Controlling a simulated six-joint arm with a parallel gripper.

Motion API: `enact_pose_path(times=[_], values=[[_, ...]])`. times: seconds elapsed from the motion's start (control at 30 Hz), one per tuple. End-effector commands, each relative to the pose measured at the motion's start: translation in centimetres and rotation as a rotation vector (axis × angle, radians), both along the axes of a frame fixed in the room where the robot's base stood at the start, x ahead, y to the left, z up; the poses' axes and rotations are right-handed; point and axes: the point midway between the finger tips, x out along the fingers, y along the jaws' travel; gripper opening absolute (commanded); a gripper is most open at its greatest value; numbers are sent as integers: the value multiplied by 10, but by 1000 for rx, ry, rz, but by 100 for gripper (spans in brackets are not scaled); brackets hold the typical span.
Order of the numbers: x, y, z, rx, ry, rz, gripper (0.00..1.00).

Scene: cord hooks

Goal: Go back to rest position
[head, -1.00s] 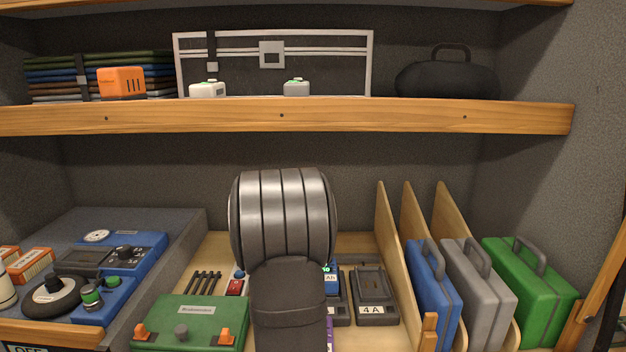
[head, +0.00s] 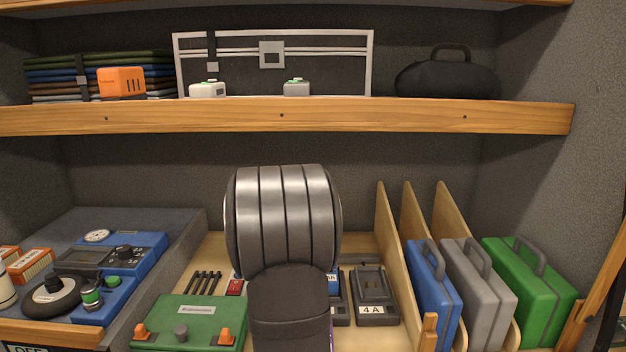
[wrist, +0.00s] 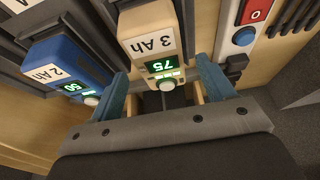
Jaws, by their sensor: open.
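In the wrist view my gripper (wrist: 165,84) is open, with one blue-grey finger on each side of the lower end of a beige 3 Ah battery (wrist: 152,40). The battery's display reads 75 in green. I cannot tell whether the fingers touch it. A blue 2 Ah battery (wrist: 66,66) sits in a dark holder to the left, its display reading 50. In the head view my own arm hides the gripper and the beige battery.
A charger marked 4A (head: 375,298) stands right of my arm, beside wooden dividers and blue (head: 432,290), grey (head: 477,280) and green cases (head: 527,283). A green case (head: 190,322) lies to the left. The upper shelf (head: 330,116) runs above. A red-and-blue switch panel (wrist: 245,28) is near the gripper.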

Motion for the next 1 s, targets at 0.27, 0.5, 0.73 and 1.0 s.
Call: enact_pose_path(times=[0.27, 0.5, 0.73, 1.0], values=[[15, 0, -19, 1, -6, -1, 74], [7, -19, 19, 1, -2, -4, 74], [-9, -56, 43, 1, -3, -4, 74], [-27, -99, 71, 1, -3, -4, 74]])
